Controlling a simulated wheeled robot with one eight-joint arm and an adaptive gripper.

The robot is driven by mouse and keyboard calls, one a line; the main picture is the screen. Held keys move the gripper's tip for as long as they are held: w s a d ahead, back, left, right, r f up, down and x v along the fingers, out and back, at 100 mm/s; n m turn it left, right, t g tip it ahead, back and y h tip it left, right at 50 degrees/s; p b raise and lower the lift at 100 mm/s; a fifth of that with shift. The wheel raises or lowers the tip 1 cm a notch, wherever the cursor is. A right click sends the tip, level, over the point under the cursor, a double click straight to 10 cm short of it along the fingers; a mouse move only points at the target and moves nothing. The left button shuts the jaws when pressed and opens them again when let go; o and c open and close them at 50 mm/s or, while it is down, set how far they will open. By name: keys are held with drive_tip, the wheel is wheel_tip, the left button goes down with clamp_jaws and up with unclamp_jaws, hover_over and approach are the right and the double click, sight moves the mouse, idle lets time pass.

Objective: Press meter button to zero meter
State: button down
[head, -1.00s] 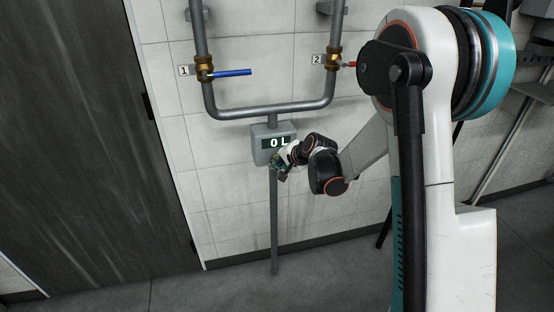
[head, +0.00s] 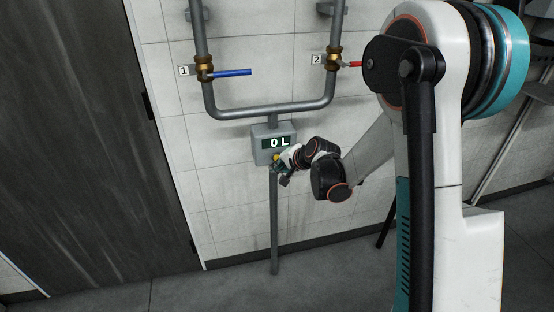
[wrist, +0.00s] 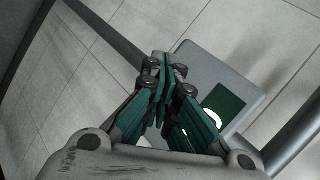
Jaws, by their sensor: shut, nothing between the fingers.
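The grey meter box (head: 260,151) hangs on the wall below the U-shaped pipe, and its dark display (head: 278,142) reads "0 L". A small yellow spot, seemingly the meter button (head: 276,156), shows on the lower front of the box. My gripper (head: 277,168) is just below and beside that spot, very close to it; I cannot tell whether they touch. In the wrist view the gripper (wrist: 163,66) is shut and empty, with its green-padded fingers together in front of the meter box (wrist: 205,57). The button is not visible there, and the fingers partly cover the display (wrist: 226,98).
A blue-handled valve (head: 230,72) marked 1 and a red-handled valve (head: 354,64) marked 2 sit on the pipe (head: 270,111) above. A vertical pipe (head: 274,225) runs from the meter to the floor. A dark door (head: 80,150) is at left.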

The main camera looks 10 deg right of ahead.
drive_tip(key=shift+s, duration=2.45)
drive_tip(key=s+r+n+g+h, duration=0.15)
drive_tip(key=s+r+n, duration=0.35)
drive_tip(key=s+r, duration=0.8)
drive_tip(key=s+r+n+h, duration=0.1)
drive_tip(key=s+n, duration=0.5)
drive_tip(key=s, duration=1.2)
drive_tip(key=shift+s+d+r+h, duration=0.2)
drive_tip(key=shift+s+d+h, duration=0.15)
drive_tip(key=shift+h, duration=0.3)
